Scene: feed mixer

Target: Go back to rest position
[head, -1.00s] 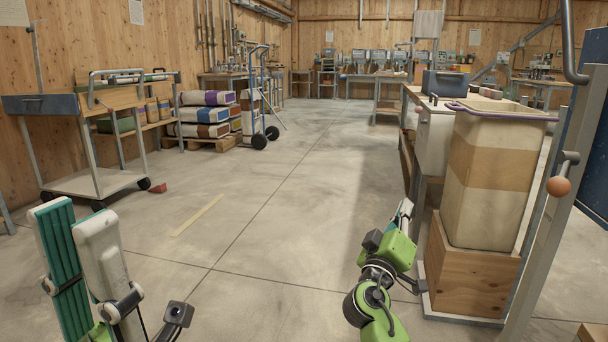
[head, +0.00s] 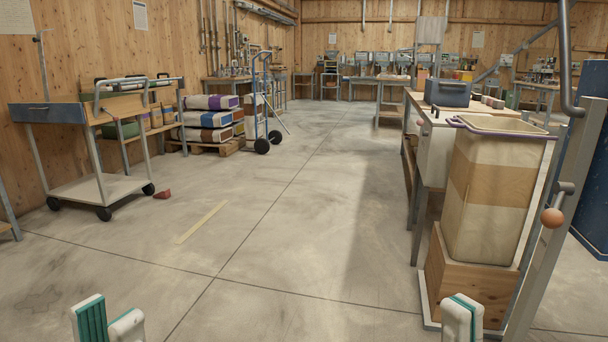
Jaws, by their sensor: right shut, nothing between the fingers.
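My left gripper (head: 107,322) shows at the bottom left of the head view. Its two white fingers with teal pads point up and stand apart, with nothing visible between them. My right gripper (head: 462,318) shows at the bottom right, with its white fingers pressed together along a teal line. It is shut and empty, in front of a wooden box (head: 466,287). Only the fingertips of both grippers are in frame; the rest is cut off.
A tall tan bin (head: 490,190) stands on the wooden box at right, beside a grey post (head: 550,235) with an orange knob. A cart (head: 98,188) stands at left. A hand truck (head: 264,105) and stacked sacks (head: 207,119) are farther back. The middle floor is clear.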

